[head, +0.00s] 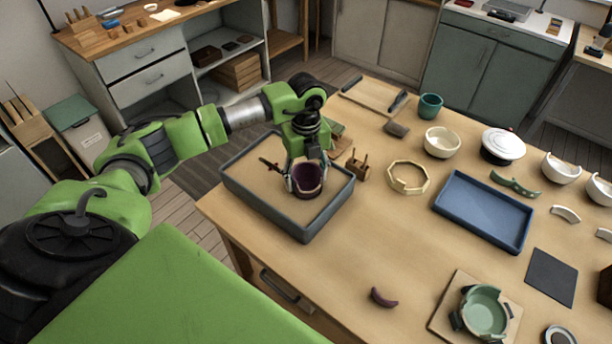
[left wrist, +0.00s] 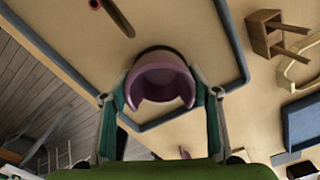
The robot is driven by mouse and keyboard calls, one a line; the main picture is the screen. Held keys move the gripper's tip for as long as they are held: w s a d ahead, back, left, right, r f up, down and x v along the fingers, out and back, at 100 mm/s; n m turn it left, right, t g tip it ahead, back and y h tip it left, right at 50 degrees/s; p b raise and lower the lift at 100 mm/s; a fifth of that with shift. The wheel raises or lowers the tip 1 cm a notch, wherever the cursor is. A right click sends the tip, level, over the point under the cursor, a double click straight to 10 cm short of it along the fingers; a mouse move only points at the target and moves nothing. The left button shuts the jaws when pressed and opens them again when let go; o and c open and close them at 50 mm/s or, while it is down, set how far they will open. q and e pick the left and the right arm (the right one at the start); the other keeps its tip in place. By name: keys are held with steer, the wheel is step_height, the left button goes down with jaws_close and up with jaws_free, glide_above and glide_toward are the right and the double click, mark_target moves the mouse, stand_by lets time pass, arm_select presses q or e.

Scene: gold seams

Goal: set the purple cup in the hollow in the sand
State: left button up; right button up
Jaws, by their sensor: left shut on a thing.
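The purple cup (head: 307,178) has a broken rim with a wide gap, which shows in the left wrist view (left wrist: 160,82). My left gripper (head: 305,187) is shut on it, one finger on each side. The cup is roughly upright at the sand tray (head: 265,206), a grey-rimmed tray of tan sand. I cannot tell whether its base touches the sand. The hollow is not clear; a dark band beside the cup in the left wrist view may be its edge or a shadow. My right gripper is not in view.
A dark red stick (head: 270,164) is by the cup in the tray. A small wooden stand (head: 357,167) and a pale polygonal ring (head: 408,178) are right of the tray. A purple shard (head: 383,297) lies near the front edge. The table between is clear.

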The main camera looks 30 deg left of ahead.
arm_select(q)
steer(key=shift+f, duration=0.15)
steer(key=o, duration=1.6)
step_height(320, 180, up, 6)
steer(key=p, duration=0.4)
stand_by(0.4)
stand_by(0.5)
